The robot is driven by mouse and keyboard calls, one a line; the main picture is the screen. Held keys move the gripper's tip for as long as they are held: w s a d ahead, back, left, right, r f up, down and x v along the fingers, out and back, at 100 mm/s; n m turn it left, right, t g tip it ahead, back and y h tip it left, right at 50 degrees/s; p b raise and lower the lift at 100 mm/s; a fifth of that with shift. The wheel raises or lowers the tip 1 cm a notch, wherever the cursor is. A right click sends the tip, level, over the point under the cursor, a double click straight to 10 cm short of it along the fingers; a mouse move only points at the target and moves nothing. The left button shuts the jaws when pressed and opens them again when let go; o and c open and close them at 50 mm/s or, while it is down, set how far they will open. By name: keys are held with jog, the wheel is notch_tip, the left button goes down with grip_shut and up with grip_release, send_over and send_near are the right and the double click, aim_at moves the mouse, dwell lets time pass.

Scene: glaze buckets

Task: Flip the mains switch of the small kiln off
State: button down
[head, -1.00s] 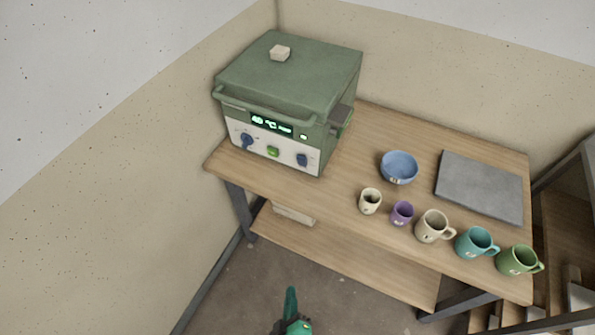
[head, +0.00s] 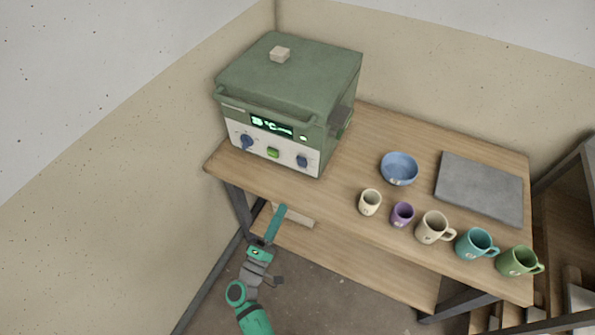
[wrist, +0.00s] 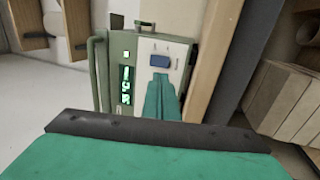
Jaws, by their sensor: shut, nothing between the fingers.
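The small kiln (head: 290,75) is a green box standing on the left end of the table. Its front has a lit green display (head: 272,126) and a pale panel with a blue knob (head: 247,142) at left, a green switch-like control (head: 272,153) in the middle and a blue control (head: 302,161) at right.
The table (head: 340,180) also holds a blue bowl (head: 399,168), a grey slab (head: 480,187) and several cups and mugs along its front edge, including a purple cup (head: 402,213). A wall stands close on the left. A lower shelf (head: 350,262) is under the tabletop.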

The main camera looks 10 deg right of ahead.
aim_at(303, 162)
jog(key=shift+w+a+r, duration=0.25)
jog(key=shift+r, duration=0.25)
jog(key=x, duration=1.4)
jog(key=shift+r, duration=0.15)
jog(key=shift+w+d+r, duration=0.1)
jog(key=shift+d+r, duration=0.05)
jog(key=shift+r, duration=0.05)
